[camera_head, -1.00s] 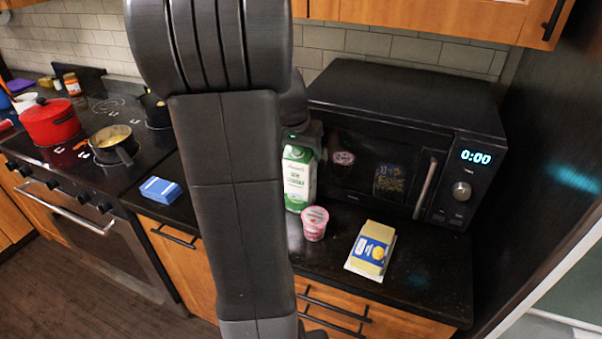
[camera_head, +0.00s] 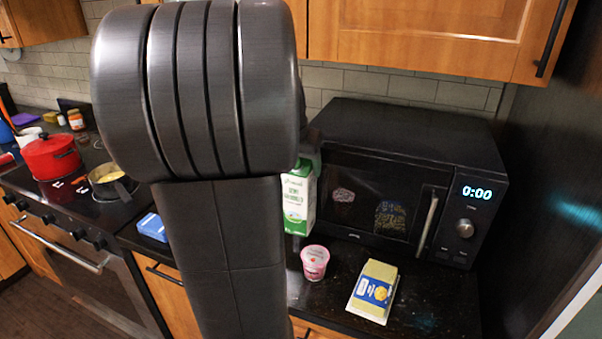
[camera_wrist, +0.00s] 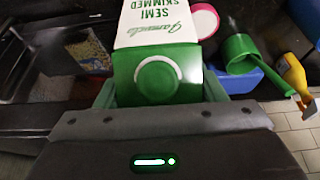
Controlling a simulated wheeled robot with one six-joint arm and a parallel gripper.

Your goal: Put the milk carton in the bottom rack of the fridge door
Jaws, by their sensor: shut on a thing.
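The milk carton (camera_head: 298,200) is white and green and upright, in front of the microwave's left side in the head view. In the wrist view the carton (camera_wrist: 158,68) shows its green top with a round cap and the words "semi skimmed". My gripper (camera_wrist: 160,95) is shut on the carton's upper part, with a finger on each side. In the head view my arm hides most of the gripper and the carton's left side. The carton appears raised off the counter. The fridge door and its bottom rack cannot be made out.
A pink yogurt cup (camera_head: 314,262) and a yellow-and-blue pack (camera_head: 373,291) lie on the dark counter near the carton. The black microwave (camera_head: 400,180) stands behind. A blue box (camera_head: 152,227) and a stove with a red pot (camera_head: 50,157) are at left. A dark tall panel stands at right.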

